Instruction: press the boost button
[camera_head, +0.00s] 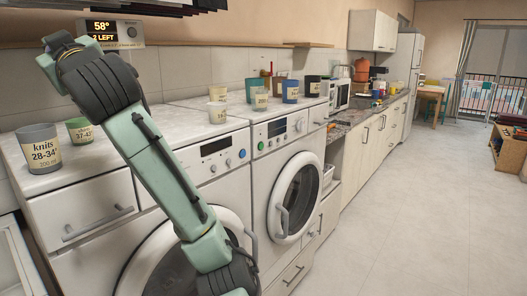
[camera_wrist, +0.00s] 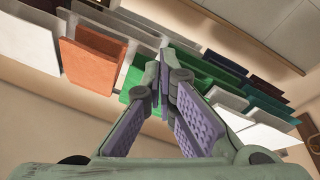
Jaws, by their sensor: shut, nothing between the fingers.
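No button can be read as boost; any labels are too small. The left front-loading machine (camera_head: 185,185) has a dark display and a round blue button (camera_head: 242,153) at its panel's right. The right machine (camera_head: 262,172) has a green button (camera_head: 261,146) at its panel's left and a dark display. My arm crosses the left machine in the head view and hides part of its panel and door. I cannot make out my fingers there. In the wrist view my gripper (camera_wrist: 162,62) is shut and empty, its fingertips meeting in front of coloured panels. No button shows there.
Cups (camera_head: 39,148) with printed labels stand on the machine tops. A sign (camera_head: 115,33) reading "58°" and "2 LEFT" is on the wall. Orange (camera_wrist: 93,60), green, white and grey panels fill the wrist view. The floor (camera_head: 420,190) to the right is clear.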

